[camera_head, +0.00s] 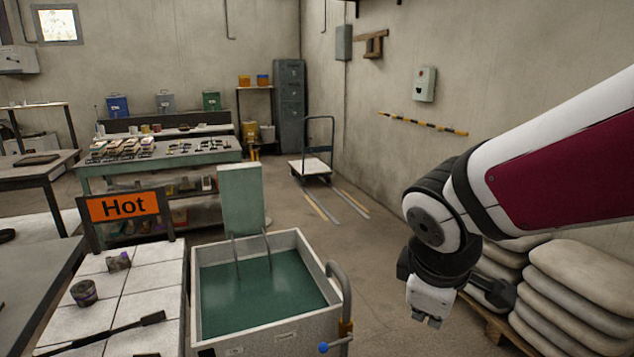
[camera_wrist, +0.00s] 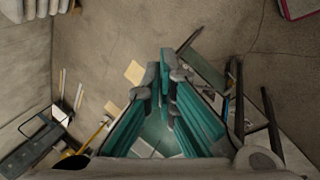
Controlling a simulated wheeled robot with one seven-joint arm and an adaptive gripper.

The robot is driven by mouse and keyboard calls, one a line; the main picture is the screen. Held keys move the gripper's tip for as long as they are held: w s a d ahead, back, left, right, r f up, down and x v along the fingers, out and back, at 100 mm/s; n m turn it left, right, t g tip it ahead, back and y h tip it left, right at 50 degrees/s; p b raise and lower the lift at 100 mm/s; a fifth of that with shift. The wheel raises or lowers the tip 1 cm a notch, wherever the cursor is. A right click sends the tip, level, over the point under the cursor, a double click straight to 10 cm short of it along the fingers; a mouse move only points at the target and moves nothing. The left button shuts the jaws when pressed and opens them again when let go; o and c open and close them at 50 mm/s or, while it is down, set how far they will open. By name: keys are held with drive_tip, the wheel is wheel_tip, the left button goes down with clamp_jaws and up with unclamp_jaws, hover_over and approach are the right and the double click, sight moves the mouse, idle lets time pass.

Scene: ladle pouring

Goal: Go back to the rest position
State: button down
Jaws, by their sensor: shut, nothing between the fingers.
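My gripper (camera_head: 430,319) hangs from my arm at the right of the head view, pointing down. It is shut and empty, in the air to the right of the grey tank (camera_head: 329,280) and apart from it. The tank holds dark green liquid or a green floor; I cannot tell which. In the wrist view the fingers of my gripper (camera_wrist: 163,88) stand in the middle, close together. A dark long-handled tool (camera_head: 118,332) lies on the white tiled table (camera_head: 140,275) at the lower left; its near end is cut off by the picture edge.
Pale stacked sacks (camera_head: 575,275) lie on a pallet at the right, near my gripper. A bent pipe with a blue-knobbed valve (camera_head: 338,290) is at the tank's right side. A cart (camera_head: 311,167) stands farther back.

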drive_tip(key=s+d+r+m+y+p, duration=0.1)
drive_tip(key=s+r+m, duration=0.2)
drive_tip(key=s+m, duration=0.2)
drive_tip(key=s+d+r+m+y+p, duration=0.1)
drive_tip(key=s+r+m, duration=0.3)
drive_tip(key=s, duration=0.7)
drive_tip(key=shift+s+d+m, duration=0.2)
drive_tip(key=shift+d+m, duration=0.25)
drive_tip(key=shift+m, duration=0.75)
drive_tip(key=shift+r, duration=0.1)
